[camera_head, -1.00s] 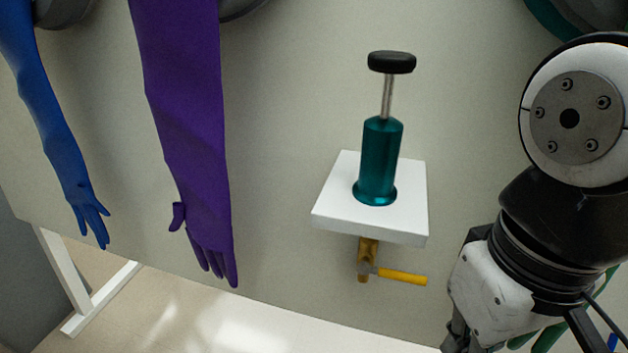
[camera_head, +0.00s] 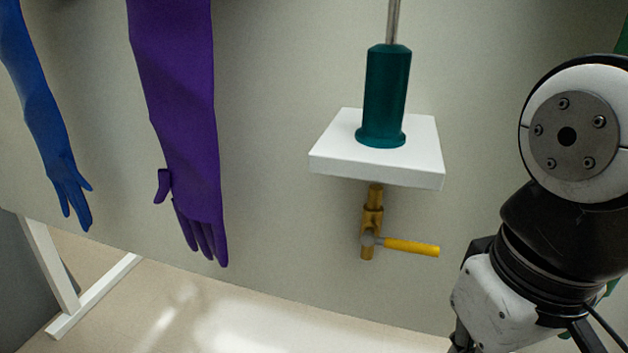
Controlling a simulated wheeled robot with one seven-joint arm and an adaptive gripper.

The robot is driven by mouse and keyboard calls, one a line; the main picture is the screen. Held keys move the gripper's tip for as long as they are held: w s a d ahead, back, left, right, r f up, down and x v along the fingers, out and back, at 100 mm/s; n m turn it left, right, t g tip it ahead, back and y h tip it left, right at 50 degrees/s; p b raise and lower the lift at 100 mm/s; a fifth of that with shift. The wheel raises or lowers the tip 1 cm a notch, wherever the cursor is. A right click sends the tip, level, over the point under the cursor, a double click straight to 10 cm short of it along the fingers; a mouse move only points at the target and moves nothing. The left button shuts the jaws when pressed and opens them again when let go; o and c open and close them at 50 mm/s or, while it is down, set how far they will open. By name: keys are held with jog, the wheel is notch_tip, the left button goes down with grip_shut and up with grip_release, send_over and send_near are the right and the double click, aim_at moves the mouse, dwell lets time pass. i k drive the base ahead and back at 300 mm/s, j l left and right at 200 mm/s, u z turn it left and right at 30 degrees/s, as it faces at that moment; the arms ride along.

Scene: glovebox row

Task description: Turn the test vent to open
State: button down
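The test vent is a brass valve (camera_head: 368,222) under a white shelf on the pale panel. Its yellow lever handle (camera_head: 412,247) points right and nearly level, across the upright valve body. A teal pump cylinder (camera_head: 385,95) with a metal rod stands on the white shelf (camera_head: 330,160) above it. My arm shows at the right edge, and its lower part is right of and below the lever, apart from it in the picture. My gripper's fingers are not visible; the arm runs off the bottom of the picture.
A purple glove (camera_head: 185,120) and a blue glove (camera_head: 45,120) hang at the left of the panel. A white stand leg (camera_head: 95,295) is at lower left. The floor below the valve looks clear.

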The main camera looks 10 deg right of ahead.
aim_at(368, 238)
jog(key=k+l+u, duration=0.1)
jog(key=k+l, duration=0.15)
jog(key=k, duration=0.2)
jog(key=k+l+u, duration=0.1)
jog(key=k+l, duration=0.15)
jog(key=k, duration=0.2)
